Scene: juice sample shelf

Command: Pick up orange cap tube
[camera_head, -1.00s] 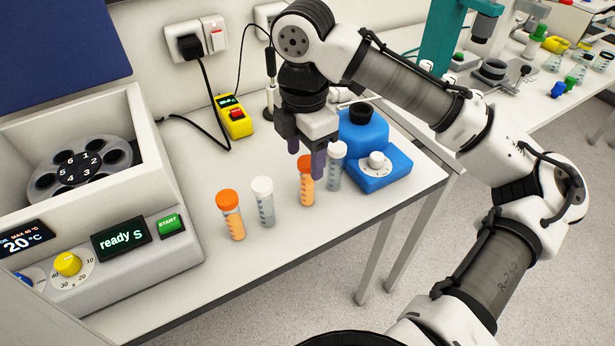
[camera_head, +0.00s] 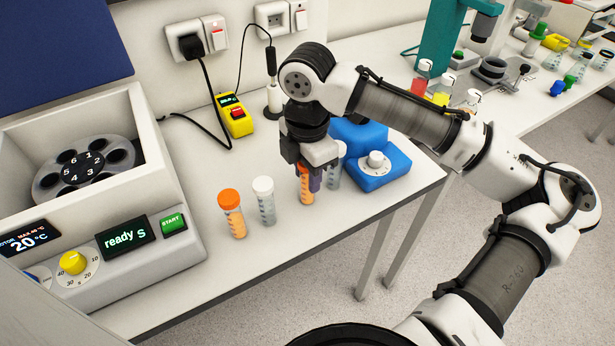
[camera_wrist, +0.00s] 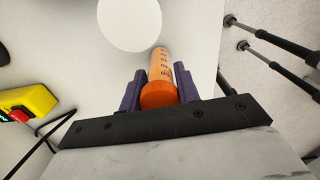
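The orange-capped tube under my arm (camera_head: 306,193) stands upright on the bench, partly hidden by my gripper (camera_head: 309,182). In the wrist view its orange cap (camera_wrist: 159,94) sits between the two purple fingers of my gripper (camera_wrist: 160,88), with its marked orange body beyond. The fingers are very close to the cap on both sides; I cannot tell whether they press on it. A second orange-capped tube (camera_head: 231,213) stands apart to the left, away from the gripper.
A white-capped tube (camera_head: 265,200) stands left of the gripper, and another (camera_head: 334,172) close on its right. A blue device (camera_head: 383,177) is right of that. A centrifuge (camera_head: 160,265) fills the left. The bench's front edge is close to the tubes.

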